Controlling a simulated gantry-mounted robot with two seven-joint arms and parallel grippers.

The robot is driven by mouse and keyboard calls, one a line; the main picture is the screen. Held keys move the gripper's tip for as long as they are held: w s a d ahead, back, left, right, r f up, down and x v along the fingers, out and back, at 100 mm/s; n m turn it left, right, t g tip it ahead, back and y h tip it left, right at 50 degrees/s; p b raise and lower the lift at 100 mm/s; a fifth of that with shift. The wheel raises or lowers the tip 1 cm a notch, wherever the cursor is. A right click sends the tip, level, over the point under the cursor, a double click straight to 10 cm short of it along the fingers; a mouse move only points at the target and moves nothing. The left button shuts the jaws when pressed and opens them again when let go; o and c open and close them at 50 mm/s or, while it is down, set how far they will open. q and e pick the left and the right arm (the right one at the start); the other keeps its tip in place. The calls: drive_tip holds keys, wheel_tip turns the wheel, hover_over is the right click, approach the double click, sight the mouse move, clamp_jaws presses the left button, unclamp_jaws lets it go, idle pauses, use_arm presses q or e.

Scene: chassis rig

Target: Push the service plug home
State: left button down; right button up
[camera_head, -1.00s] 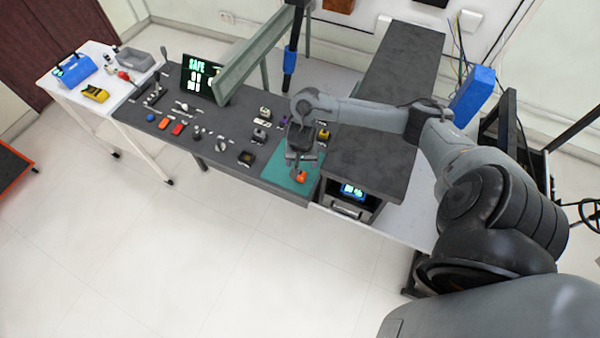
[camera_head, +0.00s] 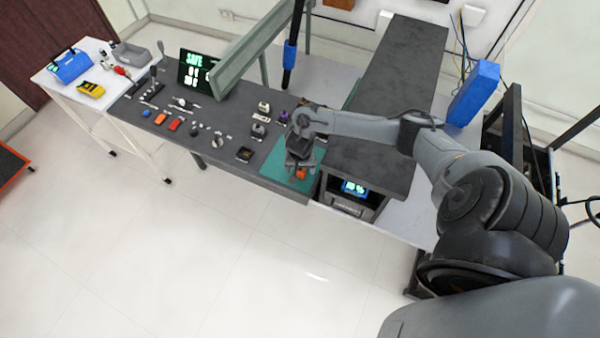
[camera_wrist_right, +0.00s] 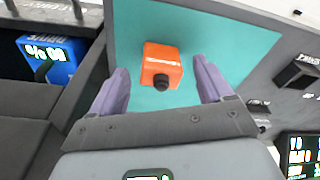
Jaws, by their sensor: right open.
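The service plug appears to be the orange block (camera_wrist_right: 161,62) with a round black knob on the side facing my wrist camera. It lies on the teal mat (camera_wrist_right: 225,40). In the head view the orange block (camera_head: 302,173) shows small at the near end of the teal mat (camera_head: 277,166), partly covered by my right gripper. My right gripper (camera_wrist_right: 165,88) is open and empty, with a purple-grey finger to each side of the block's line and the block between and beyond the tips. In the head view the right gripper (camera_head: 299,166) hangs over the mat. My left gripper is not in view.
A dark bench (camera_head: 220,148) carries several switches, buttons and small sockets left of the mat. A display reading SAFE (camera_head: 196,72) stands at the back. A dark raised slab (camera_head: 365,165) and a blue-screened unit (camera_head: 354,188) stand close on the right. A green-grey beam (camera_head: 237,65) slants overhead.

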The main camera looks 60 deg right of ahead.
drive_tip(key=c, duration=1.1)
